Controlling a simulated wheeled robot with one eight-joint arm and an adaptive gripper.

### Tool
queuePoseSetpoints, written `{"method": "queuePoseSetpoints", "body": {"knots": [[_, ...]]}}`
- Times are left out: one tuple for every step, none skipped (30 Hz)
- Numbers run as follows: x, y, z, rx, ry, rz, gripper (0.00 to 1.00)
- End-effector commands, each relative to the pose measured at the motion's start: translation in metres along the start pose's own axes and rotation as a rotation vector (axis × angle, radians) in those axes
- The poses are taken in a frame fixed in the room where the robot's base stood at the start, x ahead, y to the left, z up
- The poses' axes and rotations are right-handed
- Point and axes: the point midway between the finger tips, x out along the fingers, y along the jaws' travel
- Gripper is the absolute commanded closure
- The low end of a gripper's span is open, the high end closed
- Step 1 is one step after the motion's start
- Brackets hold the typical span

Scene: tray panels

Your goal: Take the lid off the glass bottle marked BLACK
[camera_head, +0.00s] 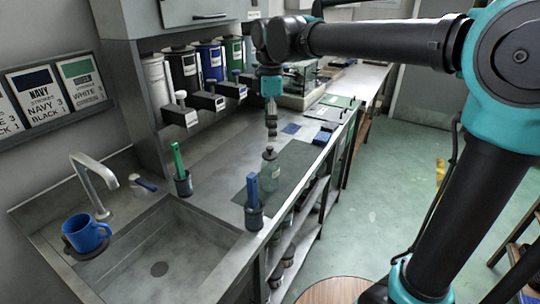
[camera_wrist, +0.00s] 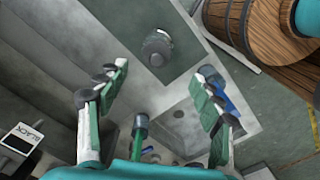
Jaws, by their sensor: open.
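A small clear glass bottle (camera_head: 270,175) with a dark lid (camera_head: 269,153) stands upright on a dark green mat (camera_head: 297,160) on the counter. I cannot read any marking on it. In the wrist view the lid (camera_wrist: 157,46) shows from above, beyond and between the fingertips. My gripper (camera_head: 271,136) is above the bottle, pointing down, and looks apart from the lid. In the wrist view my gripper (camera_wrist: 165,72) has its two green-padded fingers spread wide with nothing between them.
A blue-handled tool in a dark cup (camera_head: 254,215) stands in front of the bottle. A green-handled one in a cup (camera_head: 184,184) stands left, near the sink (camera_head: 160,268). Paint dispensers (camera_head: 180,113) line the wall.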

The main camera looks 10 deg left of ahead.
Motion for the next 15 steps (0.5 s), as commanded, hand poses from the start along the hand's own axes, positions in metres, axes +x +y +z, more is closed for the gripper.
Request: {"method": "queuePoseSetpoints", "body": {"knots": [[0.009,0.000,0.000,0.000,0.000,0.000,0.34],[0.013,0.000,0.000,0.000,0.000,0.000,0.34],[0.018,0.000,0.000,0.001,0.000,0.000,0.34],[0.022,0.001,0.000,0.001,0.000,0.000,0.34],[0.025,0.001,0.000,0.001,0.000,0.000,0.34],[0.027,0.001,0.000,0.001,0.000,0.000,0.34],[0.029,0.000,0.000,0.001,0.000,0.000,0.34],[0.030,0.000,0.000,0.001,0.000,0.000,0.34],[0.032,0.001,0.000,0.001,0.000,0.000,0.34],[0.033,0.001,0.000,0.001,0.000,0.000,0.34],[0.036,0.001,0.000,0.001,0.001,0.000,0.34],[0.040,0.002,-0.001,0.001,0.001,0.000,0.34],[0.044,0.003,-0.001,0.001,0.001,0.000,0.34],[0.048,0.003,-0.001,0.001,0.001,0.000,0.34],[0.054,0.004,-0.001,0.001,0.001,0.000,0.34]]}}
